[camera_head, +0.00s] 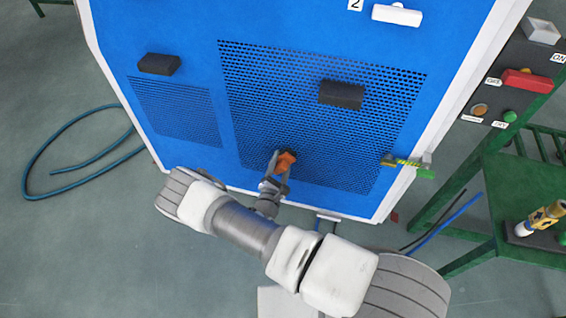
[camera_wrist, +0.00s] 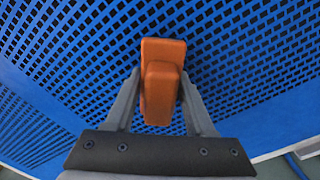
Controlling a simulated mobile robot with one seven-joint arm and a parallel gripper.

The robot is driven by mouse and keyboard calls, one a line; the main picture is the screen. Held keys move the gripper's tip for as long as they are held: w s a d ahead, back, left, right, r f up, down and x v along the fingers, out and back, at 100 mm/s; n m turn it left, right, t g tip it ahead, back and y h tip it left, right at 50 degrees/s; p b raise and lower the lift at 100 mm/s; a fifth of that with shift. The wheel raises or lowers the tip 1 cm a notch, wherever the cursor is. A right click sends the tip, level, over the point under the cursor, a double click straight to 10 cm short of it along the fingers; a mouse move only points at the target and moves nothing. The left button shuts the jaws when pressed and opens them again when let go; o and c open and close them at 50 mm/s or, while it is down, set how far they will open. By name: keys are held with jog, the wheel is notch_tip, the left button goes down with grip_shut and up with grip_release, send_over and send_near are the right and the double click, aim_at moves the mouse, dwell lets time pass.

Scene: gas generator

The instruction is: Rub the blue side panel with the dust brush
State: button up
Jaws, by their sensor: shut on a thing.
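The blue side panel (camera_head: 205,50) fills the upper middle of the head view, with a large perforated grille in it. My gripper (camera_head: 279,165) is at the lower part of this grille. It is shut on an orange block-like thing (camera_head: 287,160), which looks like the dust brush. In the wrist view the orange brush (camera_wrist: 162,85) sits between the two fingers of my gripper (camera_wrist: 160,95), in front of the perforated panel (camera_wrist: 240,60). Bristles are not visible. I cannot tell whether the brush touches the panel.
Two black blocks (camera_head: 342,94) (camera_head: 159,64) and a white handle (camera_head: 397,15) stick out from the panel. A yellow-green fitting (camera_head: 408,163) is at the right edge. A control box (camera_head: 520,75) and green table (camera_head: 520,190) stand right. A blue hose (camera_head: 75,165) lies on the floor.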

aim_at(279, 172)
jog(key=shift+p+v, duration=0.7)
jog(key=shift+v, duration=2.35)
jog(key=shift+v, duration=1.5)
jog(key=shift+a+r+p, duration=0.1)
jog(key=shift+p, duration=0.2)
